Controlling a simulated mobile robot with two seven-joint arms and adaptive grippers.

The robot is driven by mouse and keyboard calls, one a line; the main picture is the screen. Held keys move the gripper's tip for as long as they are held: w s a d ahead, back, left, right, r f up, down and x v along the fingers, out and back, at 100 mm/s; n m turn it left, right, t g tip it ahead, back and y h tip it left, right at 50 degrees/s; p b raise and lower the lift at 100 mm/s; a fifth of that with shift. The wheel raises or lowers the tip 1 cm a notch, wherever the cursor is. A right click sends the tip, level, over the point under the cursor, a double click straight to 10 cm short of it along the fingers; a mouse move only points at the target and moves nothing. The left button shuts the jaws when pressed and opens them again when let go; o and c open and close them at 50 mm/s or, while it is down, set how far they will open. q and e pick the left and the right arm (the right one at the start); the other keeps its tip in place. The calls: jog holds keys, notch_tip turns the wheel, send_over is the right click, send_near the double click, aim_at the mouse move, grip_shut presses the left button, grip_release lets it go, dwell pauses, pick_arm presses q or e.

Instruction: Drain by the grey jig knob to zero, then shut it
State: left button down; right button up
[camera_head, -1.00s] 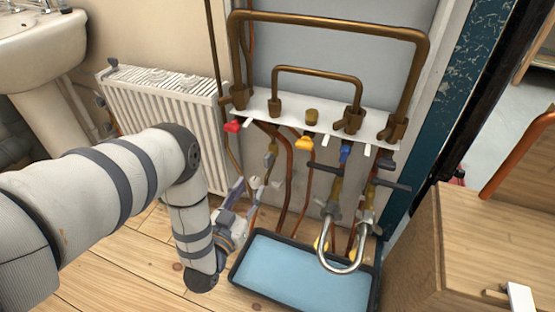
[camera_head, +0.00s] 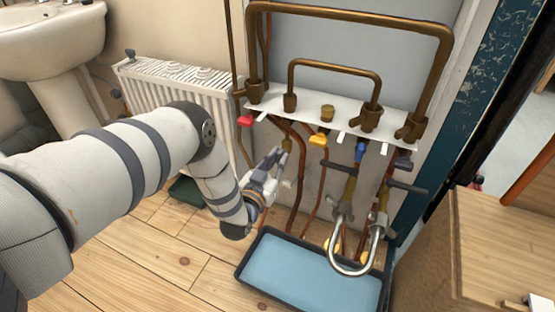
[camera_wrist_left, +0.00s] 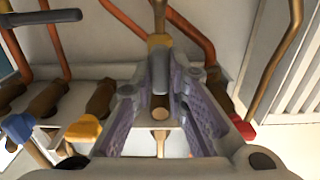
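A grey knob (camera_wrist_left: 159,72) on a brass fitting shows in the left wrist view, between the fingers of my left gripper (camera_wrist_left: 160,78). The fingers stand apart on either side of it; I see no clear grip on it. In the head view my left gripper (camera_head: 279,165) is at the brass fitting (camera_head: 287,145) below the white plate, left of the U-shaped metal hose, and it largely hides the knob. No gauge reading can be made out. My right gripper is not in view.
A white plate (camera_head: 300,114) carries brass pipes and red (camera_head: 245,121), yellow (camera_head: 319,139) and blue (camera_head: 361,152) handles. A silver U-shaped hose (camera_head: 353,270) hangs over a blue tray (camera_head: 290,262) on the floor. A radiator (camera_head: 165,88) stands behind my left arm; a wooden cabinet (camera_head: 500,245) is at right.

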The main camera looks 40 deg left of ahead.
pick_arm(q)
jog(key=shift+w+r, duration=0.1)
jog(key=shift+r, duration=0.05)
jog(key=shift+m+p, duration=0.3)
jog(key=shift+m, duration=0.5)
jog(key=m, duration=0.2)
jog(key=shift+d+m, duration=0.15)
jog(key=shift+m, duration=0.15)
jog(key=m+p, duration=0.1)
jog(key=m, duration=0.3)
jog(key=shift+w+m, duration=0.1)
jog(key=shift+m, duration=0.2)
jog(key=m, duration=0.4)
jog(key=shift+d, duration=0.1)
jog(key=shift+m+b, duration=0.45)
jog(key=shift+m, duration=2.05)
